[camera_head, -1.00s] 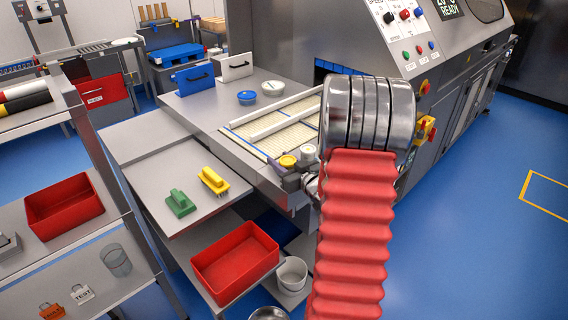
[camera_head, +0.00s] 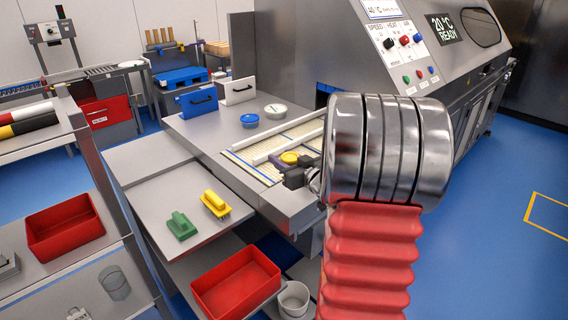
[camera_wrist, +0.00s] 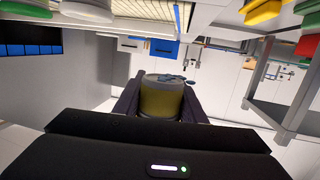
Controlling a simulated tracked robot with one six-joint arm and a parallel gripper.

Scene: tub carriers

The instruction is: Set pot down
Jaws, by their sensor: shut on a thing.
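In the wrist view the pot (camera_wrist: 162,98) shows a dull yellow body between two dark fingers. My gripper (camera_head: 291,169) is shut on it, partly hidden behind my arm. I cannot tell whether the pot's base touches the bed. Two other lidded pots, one blue (camera_head: 249,120) and one pale (camera_head: 275,110), stand on the steel bench left of the bed.
White rails (camera_head: 288,146) run along the bed. A green-handled tool (camera_head: 181,226) and a yellow-handled brush (camera_head: 215,204) lie on the lower side shelf. A red tub (camera_head: 236,284) and a white bucket (camera_head: 294,299) are below. The machine (camera_head: 400,50) rises behind my arm.

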